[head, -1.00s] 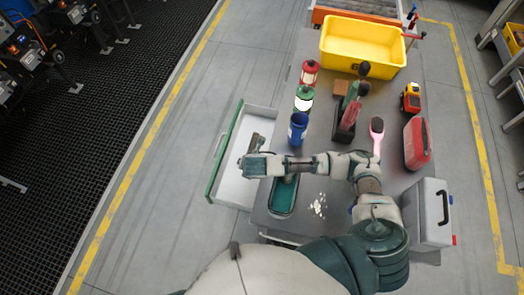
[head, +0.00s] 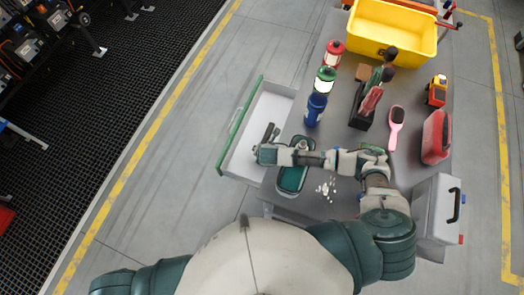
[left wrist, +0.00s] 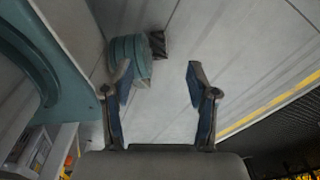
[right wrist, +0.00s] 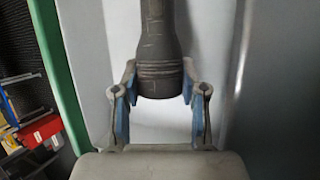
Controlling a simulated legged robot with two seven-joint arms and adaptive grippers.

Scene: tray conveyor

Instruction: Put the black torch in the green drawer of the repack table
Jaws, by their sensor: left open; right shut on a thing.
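The black torch (right wrist: 160,45) shows dark grey in the right wrist view, its ribbed end between the fingers of my right gripper (right wrist: 159,86). That gripper is shut on it. The drawer (head: 236,125) is pulled out at the left side of the table, with a green front and a pale inside. In the head view my right gripper (head: 268,143) is over the drawer's open inside. Whether the torch touches the drawer floor I cannot tell. My left gripper (left wrist: 160,95) is open and empty above the floor in the left wrist view.
Pale bits lie near the tray.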

